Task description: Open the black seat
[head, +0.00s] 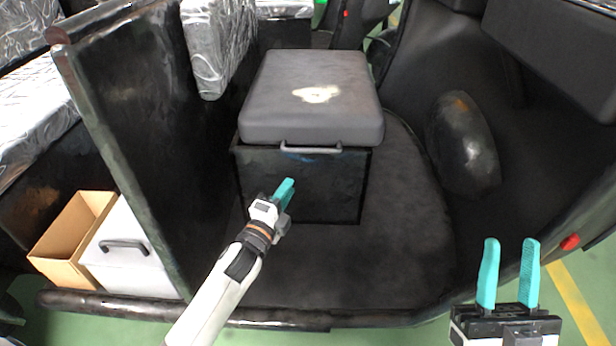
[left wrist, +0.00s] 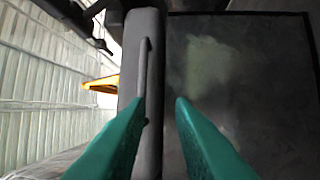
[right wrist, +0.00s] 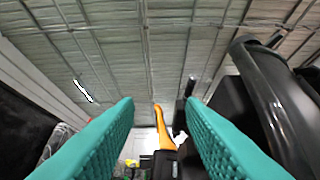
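The black seat (head: 350,80) is a dark grey cushion lying flat on a black box (head: 330,190) in the middle of the head view. A grey bar handle (head: 311,148) sits on its front edge. My left gripper (head: 286,190) is in front of the box, a little below the handle. In the left wrist view its teal fingers (left wrist: 160,102) are apart with nothing between them, and the handle (left wrist: 143,70) shows just beyond the fingertips. My right gripper (head: 510,245) is open and empty at the lower right, well away from the seat.
A black partition (head: 130,130) stands left of the seat. A cardboard box (head: 65,240) and a white case (head: 125,250) lie beyond it. A black wheel-arch bulge (head: 465,145) is on the right. The dark floor (head: 400,240) before the seat is clear.

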